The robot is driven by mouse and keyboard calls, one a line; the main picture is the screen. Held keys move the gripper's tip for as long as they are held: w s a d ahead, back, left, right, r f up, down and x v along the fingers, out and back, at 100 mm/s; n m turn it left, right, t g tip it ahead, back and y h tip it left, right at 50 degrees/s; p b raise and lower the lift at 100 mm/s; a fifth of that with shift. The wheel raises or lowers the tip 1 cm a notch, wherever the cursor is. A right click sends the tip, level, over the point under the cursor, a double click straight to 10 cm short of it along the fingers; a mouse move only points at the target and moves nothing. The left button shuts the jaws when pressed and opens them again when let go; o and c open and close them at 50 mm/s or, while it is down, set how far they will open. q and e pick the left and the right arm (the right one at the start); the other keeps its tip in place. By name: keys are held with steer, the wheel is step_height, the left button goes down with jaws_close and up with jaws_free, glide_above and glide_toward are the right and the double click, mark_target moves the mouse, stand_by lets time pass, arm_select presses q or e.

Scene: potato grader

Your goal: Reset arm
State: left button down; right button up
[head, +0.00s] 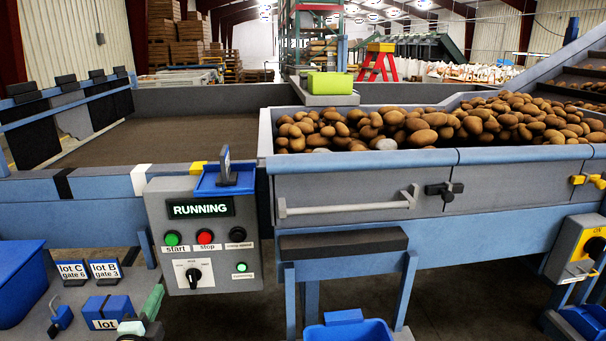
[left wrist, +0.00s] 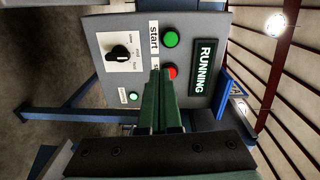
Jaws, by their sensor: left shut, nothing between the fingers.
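The grey control box (head: 203,245) hangs on the front of the grader, with a lit RUNNING display (head: 200,208). Below the display are a green start button (head: 172,238), a red stop button (head: 205,236) and a black button (head: 237,234). A black rotary knob (head: 193,275) sits lower, beside a small lit green button (head: 241,267). My left gripper (head: 154,298) is low at the left of the box in the head view. In the left wrist view its green fingers (left wrist: 161,78) are together and empty, pointing at the box and partly covering the stop label. My right gripper is out of view.
Potatoes (head: 430,125) fill the grey hopper at the right. A blue bin (head: 20,280), lot C card (head: 72,270) and lot B card (head: 104,269) are at lower left. Another blue bin (head: 348,328) stands below the hopper. A yellow switch box (head: 580,250) is far right.

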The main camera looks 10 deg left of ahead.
arm_select(q)
steer(key=s+d+f+n+g+h, duration=0.3)
steer(key=s+d+f+n, duration=0.3)
steer(key=s+d+f, duration=0.35)
steer(key=s+d+f+n+g+h, duration=0.35)
steer(key=s+d+f+n, duration=0.25)
steer(key=s+d, duration=0.55)
steer(key=s+a+r+g+p, duration=0.1)
steer(key=s+r+p, duration=0.3)
steer(key=r+p, duration=0.6)
steer(key=p, duration=1)
steer(key=shift+a+r+n, duration=0.15)
steer(key=shift+a+n, duration=0.15)
steer(key=shift+n, duration=0.1)
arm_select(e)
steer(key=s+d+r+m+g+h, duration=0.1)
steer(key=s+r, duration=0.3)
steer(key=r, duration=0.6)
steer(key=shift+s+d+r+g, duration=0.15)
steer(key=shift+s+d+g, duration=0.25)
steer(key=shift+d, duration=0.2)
arm_select(q)
steer(key=shift+y, duration=0.25)
